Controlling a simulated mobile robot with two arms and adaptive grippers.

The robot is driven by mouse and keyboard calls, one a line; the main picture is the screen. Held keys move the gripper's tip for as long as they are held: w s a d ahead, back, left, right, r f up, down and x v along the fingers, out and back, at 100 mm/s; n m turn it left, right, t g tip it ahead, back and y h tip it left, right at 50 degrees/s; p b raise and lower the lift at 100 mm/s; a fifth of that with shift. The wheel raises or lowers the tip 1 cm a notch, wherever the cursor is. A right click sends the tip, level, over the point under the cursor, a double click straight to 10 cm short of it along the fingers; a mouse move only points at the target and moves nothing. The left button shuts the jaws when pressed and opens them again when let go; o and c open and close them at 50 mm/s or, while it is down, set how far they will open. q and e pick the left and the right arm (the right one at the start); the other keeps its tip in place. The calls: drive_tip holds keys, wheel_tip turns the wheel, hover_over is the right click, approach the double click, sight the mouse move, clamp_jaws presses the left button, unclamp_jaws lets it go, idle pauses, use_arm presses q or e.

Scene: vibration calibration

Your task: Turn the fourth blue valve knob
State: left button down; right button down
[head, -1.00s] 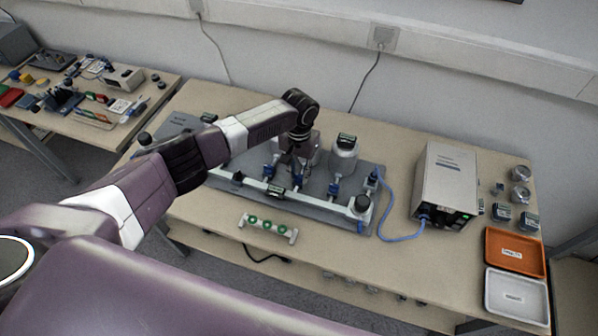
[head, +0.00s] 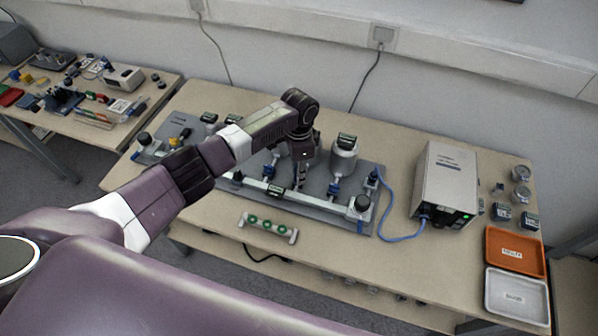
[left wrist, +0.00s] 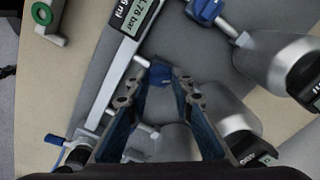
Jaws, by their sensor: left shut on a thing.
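The grey valve panel (head: 312,210) lies on the middle table, with a white pipe rail and several blue valve knobs. My left gripper (head: 299,186) points down over the middle of the panel. In the left wrist view its two fingers (left wrist: 157,86) are closed around a blue knob (left wrist: 160,72), which sits between the fingertips. The fingers partly hide this knob, and its turn angle is unclear. Another blue knob (head: 334,189) stands to the right in front of a grey vessel (head: 343,158); a neighbouring knob also shows in the left wrist view (left wrist: 207,10). My right gripper is not in view.
A digital gauge (left wrist: 132,18) on the rail is close beside the fingers. Grey cylinders stand behind the knobs. A grey box (head: 446,180) with a blue cable stands to the right, near an orange tray (head: 516,268) and a white tray (head: 517,312). A green-ringed rack (head: 268,228) lies in front.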

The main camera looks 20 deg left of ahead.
use_arm(q)
drive_tip(key=m, duration=0.3)
drive_tip(key=shift+m, duration=0.3)
drive_tip(key=shift+r+m, duration=0.1)
drive_tip(key=shift+m, duration=1.6)
drive_tip(key=shift+b, duration=0.3)
drive_tip(key=c, duration=1.7)
unclamp_jaws()
drive_tip(key=shift+c, duration=0.2)
drive_tip(key=shift+o, duration=0.4)
